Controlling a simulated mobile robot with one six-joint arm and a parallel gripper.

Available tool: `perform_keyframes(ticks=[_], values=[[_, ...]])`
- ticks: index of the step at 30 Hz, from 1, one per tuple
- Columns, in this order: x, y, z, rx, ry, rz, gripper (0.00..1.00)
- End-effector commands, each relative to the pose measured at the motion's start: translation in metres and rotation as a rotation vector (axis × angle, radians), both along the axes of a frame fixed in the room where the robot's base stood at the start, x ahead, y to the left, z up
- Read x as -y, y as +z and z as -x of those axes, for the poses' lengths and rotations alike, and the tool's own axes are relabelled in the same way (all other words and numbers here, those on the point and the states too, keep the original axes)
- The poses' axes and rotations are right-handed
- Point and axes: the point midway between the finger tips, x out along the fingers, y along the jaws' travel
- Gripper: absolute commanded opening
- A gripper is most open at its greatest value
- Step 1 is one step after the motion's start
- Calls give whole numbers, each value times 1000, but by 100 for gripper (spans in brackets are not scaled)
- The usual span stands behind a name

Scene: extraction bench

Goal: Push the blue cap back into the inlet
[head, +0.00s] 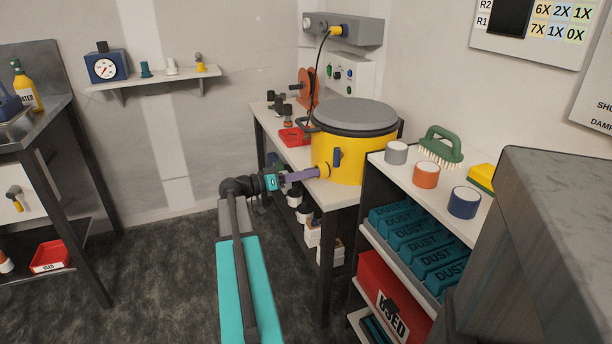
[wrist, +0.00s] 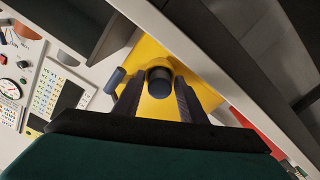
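The yellow drum (head: 350,148) stands on the bench, with a round yellow inlet (head: 323,170) on its side. In the wrist view the dark blue cap (wrist: 165,86) faces me at the inlet, in front of the yellow drum wall (wrist: 206,91). How deep it sits is unclear. My gripper (head: 304,175) reaches level to the inlet from the left. In the wrist view, its fingers (wrist: 159,80) are apart, one on each side of the cap, with gaps visible. The cap is not clearly visible in the head view.
A blue latch (head: 337,158) sits on the drum beside the inlet. A red tray (head: 294,137) and an orange reel (head: 308,86) are behind on the bench. A shelf unit (head: 376,160) with cans and a green brush (head: 441,147) stands close at right.

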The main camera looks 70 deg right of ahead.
Motion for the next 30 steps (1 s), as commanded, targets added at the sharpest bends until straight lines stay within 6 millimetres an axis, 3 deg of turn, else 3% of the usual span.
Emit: perform_keyframes(ticks=[16,30], values=[[-5,0,-6,0,0,0,49],[-45,0,-55,1,2,1,49]])
